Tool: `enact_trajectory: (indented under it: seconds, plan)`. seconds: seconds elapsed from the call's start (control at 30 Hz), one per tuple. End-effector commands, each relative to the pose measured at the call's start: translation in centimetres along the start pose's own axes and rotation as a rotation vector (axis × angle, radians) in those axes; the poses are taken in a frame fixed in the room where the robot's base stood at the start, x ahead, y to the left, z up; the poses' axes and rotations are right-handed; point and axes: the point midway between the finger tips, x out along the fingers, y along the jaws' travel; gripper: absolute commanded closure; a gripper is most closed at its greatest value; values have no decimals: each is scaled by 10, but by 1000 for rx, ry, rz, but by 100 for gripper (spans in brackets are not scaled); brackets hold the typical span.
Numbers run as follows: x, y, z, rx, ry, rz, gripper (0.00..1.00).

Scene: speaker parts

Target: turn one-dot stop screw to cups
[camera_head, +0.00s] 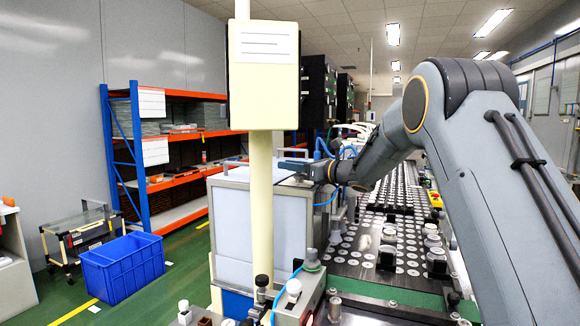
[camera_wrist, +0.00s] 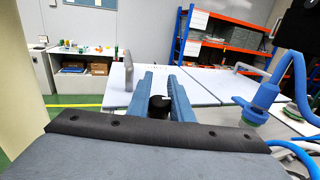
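My gripper (camera_wrist: 160,78) is over the pale top of a grey cabinet. Its two blue fingers stand apart, with pale surface showing between the tips. A dark round piece (camera_wrist: 158,108) shows between the fingers nearer their base; I cannot tell whether it is touched or is part of the gripper. In the head view my gripper (camera_head: 292,164) is small, at the cabinet's top right. Several knobs stand low in front: a white-topped one (camera_head: 293,288), a grey-green one (camera_head: 312,258) and a dark one (camera_head: 262,281). No dot marks are readable, so I cannot tell which is the one-dot stop screw. No cups are identifiable.
The cabinet (camera_head: 260,215) stands behind a cream post (camera_head: 262,190) with a box (camera_head: 264,80). A perforated conveyor with discs (camera_head: 385,215) lies right. A blue suction fitting (camera_wrist: 262,100) with hose is right of my gripper. A grey upright piece (camera_wrist: 128,75) is left. A blue crate (camera_head: 122,268) is on the floor.

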Motion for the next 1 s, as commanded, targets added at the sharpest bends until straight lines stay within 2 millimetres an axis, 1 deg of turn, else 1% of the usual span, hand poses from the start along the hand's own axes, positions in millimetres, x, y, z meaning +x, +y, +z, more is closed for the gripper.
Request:
enact_trajectory:
  seconds: [0.03,0.1,0.47,1.0]
  plan:
    - [0,0,0,0,0,0,90]
    - [0,0,0,0,0,0,100]
    - [1,-1,-1,-2,-1,-29,100]
    - [1,-9,0,-5,-6,-224,100]
